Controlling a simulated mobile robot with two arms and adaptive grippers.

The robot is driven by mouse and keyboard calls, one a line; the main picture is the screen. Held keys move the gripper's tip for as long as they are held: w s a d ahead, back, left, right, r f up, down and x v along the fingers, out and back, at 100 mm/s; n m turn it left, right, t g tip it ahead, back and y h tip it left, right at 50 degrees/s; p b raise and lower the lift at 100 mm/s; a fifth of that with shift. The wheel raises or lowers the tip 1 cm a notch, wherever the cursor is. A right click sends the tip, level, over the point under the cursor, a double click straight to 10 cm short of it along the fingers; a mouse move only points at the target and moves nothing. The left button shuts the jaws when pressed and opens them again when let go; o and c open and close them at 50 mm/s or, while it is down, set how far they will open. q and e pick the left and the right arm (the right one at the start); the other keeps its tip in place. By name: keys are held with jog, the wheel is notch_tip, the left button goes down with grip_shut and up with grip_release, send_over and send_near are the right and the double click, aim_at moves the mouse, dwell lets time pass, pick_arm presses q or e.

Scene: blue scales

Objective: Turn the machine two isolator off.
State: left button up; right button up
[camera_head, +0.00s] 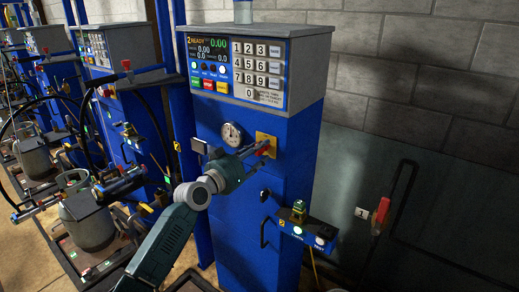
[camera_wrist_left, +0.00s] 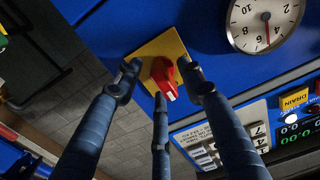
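The machine two isolator is a red rotary knob (camera_head: 263,147) on a yellow square plate (camera_head: 270,138), on the blue front of machine two (camera_head: 212,122). In the left wrist view the knob (camera_wrist_left: 165,77) has a white mark at its lower end, and the yellow plate (camera_wrist_left: 150,50) is tilted. My left gripper (camera_head: 252,152) is right in front of the knob. Its fingers (camera_wrist_left: 159,70) are spread, with one tip on each side of the knob and a third finger below. I cannot tell whether any finger touches it. My right gripper is in neither view.
A round gauge (camera_head: 231,134) sits left of the plate, below the keypad and display (camera_head: 235,70). A small shelf with a brass fitting (camera_head: 299,211) juts out lower right. Similar blue machines with hoses and gas cylinders (camera_head: 88,220) stand at the left.

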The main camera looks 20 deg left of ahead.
pick_arm(q)
jog(key=shift+w+d, duration=0.15)
jog(key=shift+w, duration=0.15)
